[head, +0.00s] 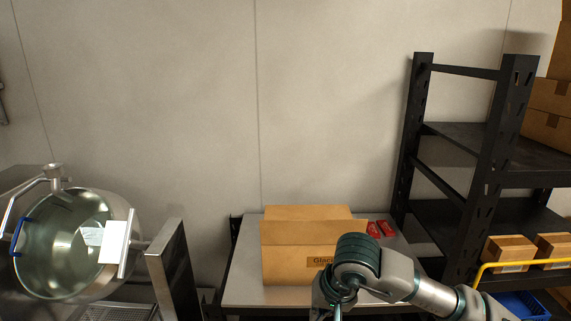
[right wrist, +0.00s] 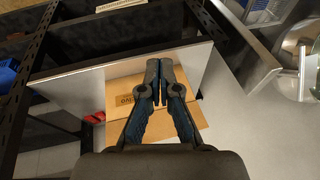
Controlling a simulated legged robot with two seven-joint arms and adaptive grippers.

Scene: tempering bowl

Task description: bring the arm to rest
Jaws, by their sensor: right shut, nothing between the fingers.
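My right arm comes in from the lower right of the head view. My right gripper (head: 335,298) is near the bottom edge there, in front of a cardboard box. In the right wrist view the right gripper (right wrist: 160,66) shows shut, its two fingertips together, with nothing between them. The cardboard box (head: 307,235) stands on a light table (head: 240,272); it also shows behind the fingers in the right wrist view (right wrist: 190,103). My left gripper is in neither view.
A tilted steel bowl (head: 72,285) stands at the left. Red packets (head: 380,229) lie beside the box. A black shelf rack (head: 480,170) with cartons (head: 509,252) and a yellow rail (head: 520,263) is at the right. A blue crate (head: 522,304) sits low there.

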